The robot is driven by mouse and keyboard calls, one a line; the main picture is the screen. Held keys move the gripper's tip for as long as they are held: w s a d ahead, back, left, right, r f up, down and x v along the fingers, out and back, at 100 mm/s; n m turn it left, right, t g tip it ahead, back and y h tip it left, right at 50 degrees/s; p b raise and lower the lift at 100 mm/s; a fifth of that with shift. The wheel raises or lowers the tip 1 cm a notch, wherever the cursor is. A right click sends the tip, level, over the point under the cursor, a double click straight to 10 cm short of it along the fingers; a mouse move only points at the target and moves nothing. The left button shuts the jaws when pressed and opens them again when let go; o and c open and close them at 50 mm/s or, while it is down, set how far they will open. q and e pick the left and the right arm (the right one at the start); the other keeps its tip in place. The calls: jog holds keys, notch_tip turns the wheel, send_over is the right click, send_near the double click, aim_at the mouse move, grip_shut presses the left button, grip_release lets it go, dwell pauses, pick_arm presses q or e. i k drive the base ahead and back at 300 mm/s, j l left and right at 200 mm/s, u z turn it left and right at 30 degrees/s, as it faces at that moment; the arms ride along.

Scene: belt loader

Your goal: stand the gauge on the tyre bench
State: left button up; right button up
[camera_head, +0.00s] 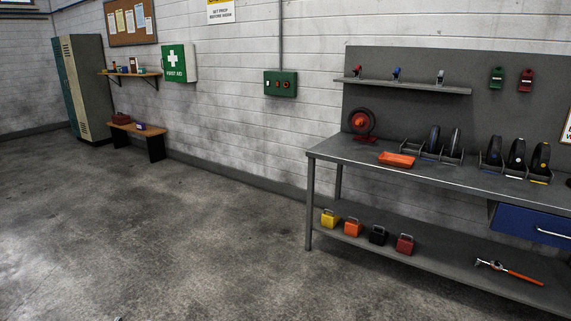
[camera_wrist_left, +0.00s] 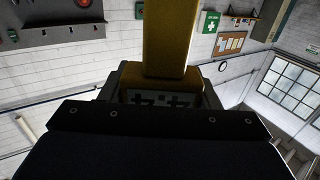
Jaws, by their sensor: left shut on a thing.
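In the left wrist view my left gripper (camera_wrist_left: 163,84) is shut on a yellow bar-shaped thing (camera_wrist_left: 169,35), which runs up out of the top of the frame. Only part of it shows, and I cannot tell from this whether it is the gauge. The tyre bench (camera_head: 345,150) is a grey metal bench at the right of the head view, with wheels standing on its top. Neither gripper shows in the head view. My right gripper is in neither view.
An orange tray (camera_head: 397,160), a red-hubbed wheel (camera_head: 361,122) and racked wheels (camera_head: 516,155) occupy the bench top. Several coloured blocks with handles (camera_head: 353,227) and a red-handled tool (camera_head: 510,272) lie on its lower shelf. The floor at left is clear.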

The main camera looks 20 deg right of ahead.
aim_at(473, 177)
jog(key=i+l+z, duration=0.1)
jog(key=l+z, duration=0.25)
jog(key=i+l+z, duration=0.15)
jog(key=l+z, duration=0.25)
jog(key=i+l+z, duration=0.15)
jog(key=z, duration=0.2)
jog(key=i+l+z, duration=0.25)
jog(key=z, duration=0.15)
jog(key=i+l, duration=1.8)
jog(key=i, duration=0.25)
